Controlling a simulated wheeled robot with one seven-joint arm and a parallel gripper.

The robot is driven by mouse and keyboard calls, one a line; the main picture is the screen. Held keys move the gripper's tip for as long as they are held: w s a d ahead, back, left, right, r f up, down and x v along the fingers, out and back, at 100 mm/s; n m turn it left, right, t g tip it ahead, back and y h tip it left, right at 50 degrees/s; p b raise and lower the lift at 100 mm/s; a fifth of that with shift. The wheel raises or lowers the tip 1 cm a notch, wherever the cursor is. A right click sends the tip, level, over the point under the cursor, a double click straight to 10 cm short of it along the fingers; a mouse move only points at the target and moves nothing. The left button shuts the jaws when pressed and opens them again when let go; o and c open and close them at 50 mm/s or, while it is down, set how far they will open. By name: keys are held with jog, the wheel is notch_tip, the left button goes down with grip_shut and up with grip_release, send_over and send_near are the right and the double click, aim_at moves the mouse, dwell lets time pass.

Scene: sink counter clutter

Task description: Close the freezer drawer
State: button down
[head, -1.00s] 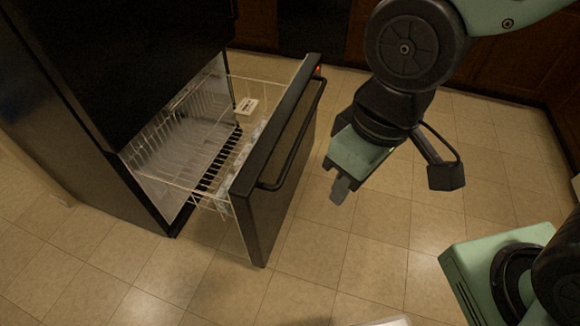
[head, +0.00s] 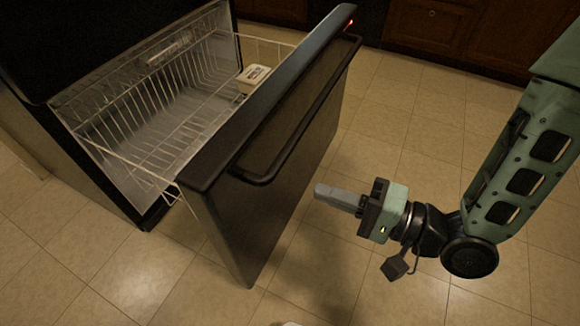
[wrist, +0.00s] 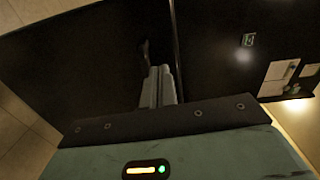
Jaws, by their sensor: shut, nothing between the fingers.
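The freezer drawer (head: 262,200) is pulled well out of the black freezer (head: 75,125). Its dark front carries a long black handle (head: 300,125), and a white wire basket (head: 150,85) shows behind it. My gripper (head: 318,191) is shut and empty. It points left at the drawer front from the right, below the handle, with a gap showing in the head view. In the wrist view, the closed fingers (wrist: 160,85) point at a dark surface; I cannot tell exactly which part it is.
A small white box (head: 254,78) lies in the basket. Wooden cabinets (head: 440,35) stand at the back. The tiled floor (head: 390,100) is clear around the drawer front. Pale papers (wrist: 279,76) show at the right in the wrist view.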

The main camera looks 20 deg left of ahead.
jog(key=b, duration=0.3)
send_near(243, 160)
jog(key=shift+m+y, duration=0.3)
jog(key=a, duration=0.6)
jog(key=shift+w+f, duration=0.1)
jog(key=shift+f, duration=0.2)
jog(key=shift+a, duration=0.45)
jog(key=shift+w, duration=0.1)
